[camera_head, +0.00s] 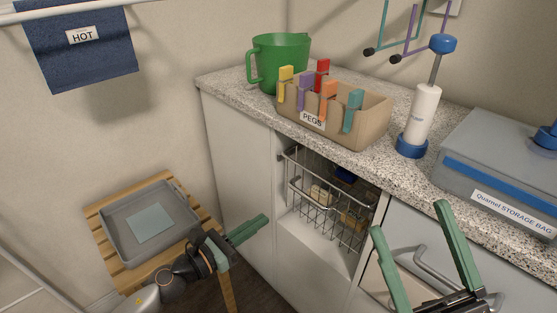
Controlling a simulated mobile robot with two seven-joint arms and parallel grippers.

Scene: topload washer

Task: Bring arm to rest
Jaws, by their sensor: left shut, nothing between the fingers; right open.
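My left gripper (249,229) comes in from the lower left. Its green fingers are shut together with nothing between them, in front of the white cabinet and right of the grey tray. My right gripper (408,219) is at the lower right. Its two green fingers stand wide apart and point up, with nothing between them. It is in front of the drawer fronts below the counter. Most of the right arm is outside the view.
A grey tray (183,232) sits on a wooden stool (100,222). The speckled counter (385,163) carries a green jug (279,60), a peg box (366,130), a roll holder (412,146) and a storage bag (480,150). A wire basket (325,207) sits in the cabinet opening.

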